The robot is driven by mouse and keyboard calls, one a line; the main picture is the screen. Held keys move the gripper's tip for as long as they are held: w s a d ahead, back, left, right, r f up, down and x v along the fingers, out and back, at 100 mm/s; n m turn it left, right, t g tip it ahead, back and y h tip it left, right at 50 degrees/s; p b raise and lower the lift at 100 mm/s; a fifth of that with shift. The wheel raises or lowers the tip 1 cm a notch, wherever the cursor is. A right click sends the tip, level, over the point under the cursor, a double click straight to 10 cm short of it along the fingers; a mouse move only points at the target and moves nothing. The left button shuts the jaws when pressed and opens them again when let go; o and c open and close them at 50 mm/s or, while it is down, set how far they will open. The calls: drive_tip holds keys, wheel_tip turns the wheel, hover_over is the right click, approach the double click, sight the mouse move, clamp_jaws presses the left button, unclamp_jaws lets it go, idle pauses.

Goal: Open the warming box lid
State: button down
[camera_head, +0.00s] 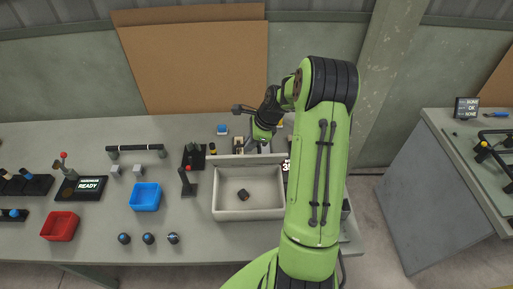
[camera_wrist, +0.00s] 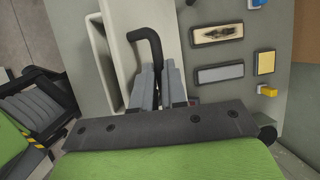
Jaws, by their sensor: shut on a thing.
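The warming box (camera_head: 222,207) is a pale, open-topped box at the front of the bench, with a small dark object (camera_head: 243,195) inside. A pale panel, apparently its lid (camera_head: 225,159), stands along the far edge, seen nearly edge-on. In the wrist view, the pale panel (camera_wrist: 133,15) carries a bent black handle (camera_wrist: 150,42). My gripper (camera_wrist: 160,70) is shut on this handle, with the grey fingers either side of its lower part. In the head view my gripper (camera_head: 252,146) is behind the box's far edge, partly hidden by my wrist.
Left of the box are a dark stand with a red knob (camera_head: 187,180), a blue tray (camera_head: 145,197) and a red tray (camera_head: 60,226). Small plates and blocks lie behind the box. A brown board (camera_head: 190,60) leans on the wall. My arm covers the box's right side.

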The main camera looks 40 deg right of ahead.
drive_tip(key=w+d+g, duration=0.1)
drive_tip(key=w+d, duration=0.4)
drive_tip(key=w, duration=0.3)
drive_tip(key=shift+d+f+y, duration=0.25)
drive_tip(key=shift+f+y, duration=0.05)
drive_tip(key=shift+y, duration=0.1)
drive_tip(key=c, duration=1.4)
unclamp_jaws()
drive_tip(key=shift+o, duration=0.4)
drive_tip(key=shift+w+d, duration=0.1)
drive_tip(key=v, duration=1.6)
drive_tip(key=shift+w, duration=0.15)
